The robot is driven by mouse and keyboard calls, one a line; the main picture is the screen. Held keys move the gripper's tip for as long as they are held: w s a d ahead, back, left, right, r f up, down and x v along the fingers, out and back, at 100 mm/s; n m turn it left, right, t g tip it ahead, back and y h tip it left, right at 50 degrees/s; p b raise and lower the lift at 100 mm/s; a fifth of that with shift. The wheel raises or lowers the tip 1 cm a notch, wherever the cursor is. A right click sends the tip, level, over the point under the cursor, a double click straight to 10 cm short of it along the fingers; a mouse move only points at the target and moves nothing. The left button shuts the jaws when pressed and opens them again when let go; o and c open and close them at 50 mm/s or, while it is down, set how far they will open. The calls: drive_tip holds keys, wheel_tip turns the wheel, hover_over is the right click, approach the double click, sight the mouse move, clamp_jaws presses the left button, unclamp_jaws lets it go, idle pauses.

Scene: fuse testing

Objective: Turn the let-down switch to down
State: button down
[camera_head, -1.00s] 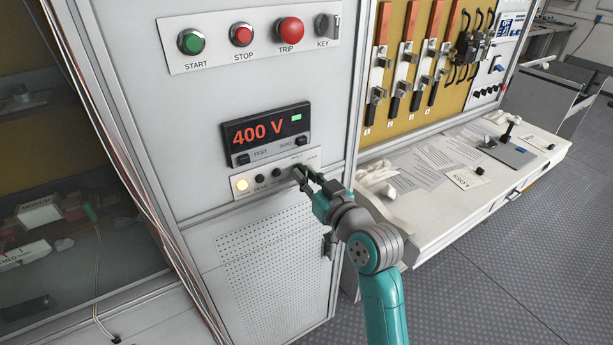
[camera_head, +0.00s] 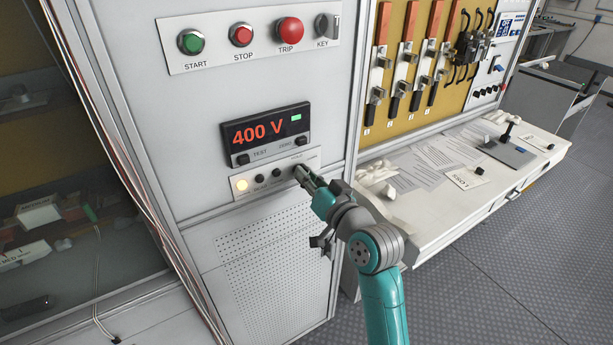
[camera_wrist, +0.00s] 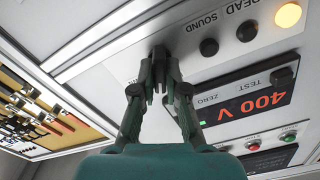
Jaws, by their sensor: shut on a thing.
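The let-down switch (camera_wrist: 159,51) is a small dark knob at the end of the white control strip (camera_head: 241,196), below the red 400 V display (camera_head: 265,132). In the wrist view its top shows between my fingertips; its label is mostly hidden, so its exact setting cannot be told. My gripper (camera_head: 302,174) reaches the strip from the lower right. Its fingers (camera_wrist: 160,80) are closed on the knob.
A lit yellow lamp (camera_head: 241,185) and two black knobs (camera_head: 259,179) (camera_head: 276,173) sit left of the switch. START, STOP, TRIP and KEY controls (camera_head: 290,30) are above. A perforated panel (camera_head: 275,260) is below. A white bench (camera_head: 440,220) stands right.

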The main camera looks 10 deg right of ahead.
drive_tip(key=m, duration=0.7)
drive_tip(key=shift+d+f, duration=0.1)
idle(0.5)
drive_tip(key=c, duration=1.2)
unclamp_jaws()
drive_tip(key=v, duration=1.2)
